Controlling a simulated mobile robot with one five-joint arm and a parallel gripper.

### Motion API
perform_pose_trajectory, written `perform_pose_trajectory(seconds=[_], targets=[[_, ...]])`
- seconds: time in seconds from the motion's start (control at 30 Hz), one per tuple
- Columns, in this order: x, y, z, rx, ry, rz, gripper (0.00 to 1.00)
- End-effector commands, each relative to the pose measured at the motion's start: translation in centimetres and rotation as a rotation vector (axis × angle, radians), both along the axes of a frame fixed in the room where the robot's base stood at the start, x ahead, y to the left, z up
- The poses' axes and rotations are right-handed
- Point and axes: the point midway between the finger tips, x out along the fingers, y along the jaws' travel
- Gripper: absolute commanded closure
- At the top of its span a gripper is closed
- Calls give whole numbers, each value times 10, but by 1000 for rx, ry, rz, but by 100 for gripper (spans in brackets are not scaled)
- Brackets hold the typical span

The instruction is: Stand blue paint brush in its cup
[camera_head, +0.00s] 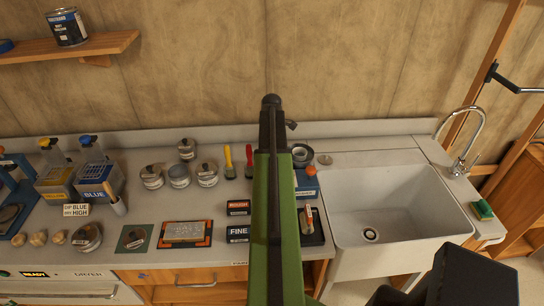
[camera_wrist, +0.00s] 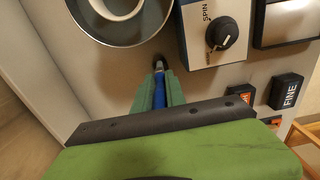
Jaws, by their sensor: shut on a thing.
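In the wrist view, my gripper (camera_wrist: 158,92) is shut on the blue paint brush (camera_wrist: 159,98). Its blue handle runs between the two green fingers, and a dark tip with a pale band shows beyond them. In the head view, my gripper (camera_head: 271,110) is over the back of the counter, left of the sink; the brush is not clearly visible there. I cannot tell whether that is the brush's cup.
A round grey dish (camera_wrist: 165,12) with a white-rimmed thing inside lies close to the brush tip. Beside it is a box with a SPIN knob (camera_wrist: 222,34). FINE block (camera_wrist: 287,91), several tins (camera_head: 179,177) and the sink (camera_head: 395,207) are nearby.

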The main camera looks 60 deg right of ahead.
Motion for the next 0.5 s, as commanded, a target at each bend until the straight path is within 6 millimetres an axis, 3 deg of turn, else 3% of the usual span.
perform_pose_trajectory(seconds=[0.3, 0.33, 0.5], targets=[[-1, 0, 1, 0, 0, -1, 100], [-1, 0, 1, 0, 0, -1, 82], [-1, 0, 1, 0, 0, -1, 59]])
